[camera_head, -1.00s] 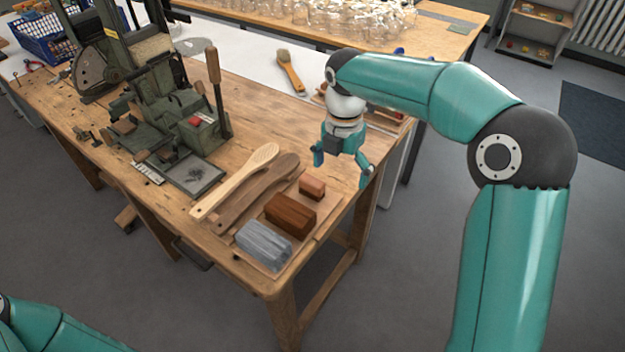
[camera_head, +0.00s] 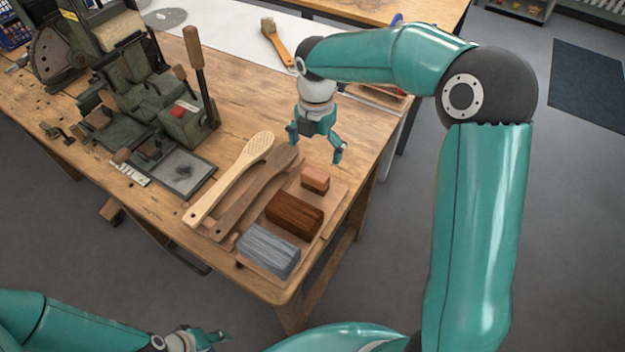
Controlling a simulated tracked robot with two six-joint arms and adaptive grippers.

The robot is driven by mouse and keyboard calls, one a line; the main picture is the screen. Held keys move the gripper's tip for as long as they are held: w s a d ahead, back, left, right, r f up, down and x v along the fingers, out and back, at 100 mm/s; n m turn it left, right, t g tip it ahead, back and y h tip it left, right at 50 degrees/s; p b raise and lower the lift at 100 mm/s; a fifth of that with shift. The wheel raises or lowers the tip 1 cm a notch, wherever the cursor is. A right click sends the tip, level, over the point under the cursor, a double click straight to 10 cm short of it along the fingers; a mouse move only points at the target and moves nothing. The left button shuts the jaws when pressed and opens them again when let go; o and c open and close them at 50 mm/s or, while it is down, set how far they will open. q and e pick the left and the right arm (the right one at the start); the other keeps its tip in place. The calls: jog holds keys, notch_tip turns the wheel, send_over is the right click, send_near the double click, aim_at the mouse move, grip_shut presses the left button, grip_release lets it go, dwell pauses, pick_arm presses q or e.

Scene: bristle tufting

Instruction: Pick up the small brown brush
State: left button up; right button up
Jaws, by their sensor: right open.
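The small brown brush, seen as a small reddish-brown block (camera_head: 315,179), lies at the far end of a wooden board (camera_head: 333,205) near the table's right edge. A larger dark brown block (camera_head: 294,213) and a grey block (camera_head: 267,250) lie on the same board. My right gripper (camera_head: 315,151) points down, open and empty, above and just behind the small brown block, apart from it. My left gripper (camera_head: 212,337) is low at the bottom, in front of the table, far from the blocks; its finger opening is unclear.
Two wooden paddle-shaped handles (camera_head: 232,178) lie left of the blocks. A green machine (camera_head: 150,105) with an upright lever stands further left. A wooden-handled brush (camera_head: 275,42) lies on a white surface behind. Bare tabletop shows right of the paddles.

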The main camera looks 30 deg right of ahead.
aim_at(316, 172)
notch_tip(316, 172, down, 5)
jog(key=shift+s+d+r, duration=0.1)
jog(key=shift+r, duration=0.05)
jog(key=f, duration=0.4)
jog(key=shift+s+f+p, duration=0.3)
jog(key=shift+p, duration=0.1)
jog(key=shift+f, duration=0.4)
jog(key=c, duration=1.2)
jog(key=shift+w+r, duration=0.1)
notch_tip(316, 172, up, 20)
